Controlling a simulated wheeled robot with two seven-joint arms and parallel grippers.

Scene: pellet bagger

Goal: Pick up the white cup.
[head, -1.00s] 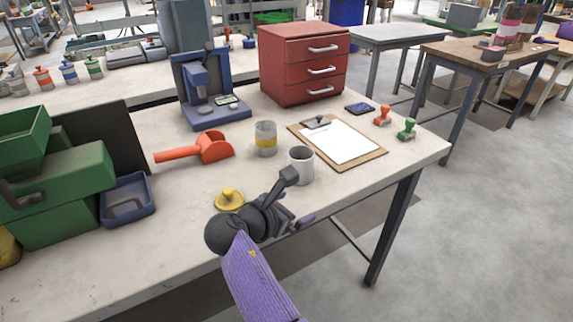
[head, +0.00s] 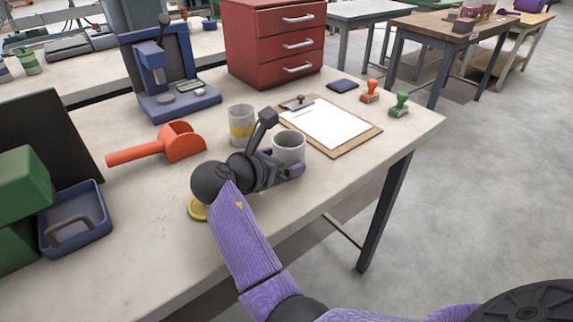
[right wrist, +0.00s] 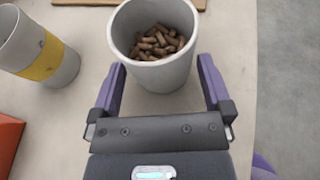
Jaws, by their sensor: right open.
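The white cup (head: 289,148) stands upright on the workbench, in front of the clipboard. In the right wrist view the white cup (right wrist: 155,62) holds brown pellets. My right gripper (head: 283,163) is at the cup. In the right wrist view my right gripper (right wrist: 158,78) is open, with one purple finger on each side of the cup's near part. Small gaps seem to show between the fingers and the cup wall. My left gripper is not in view.
A grey cup with a yellow band (head: 241,125) stands close left of the white cup. The clipboard (head: 341,150) lies just behind. An orange scoop (head: 178,143), a yellow object (head: 197,209) and a blue tray (head: 76,235) are left. Stamps (head: 399,106) stand right.

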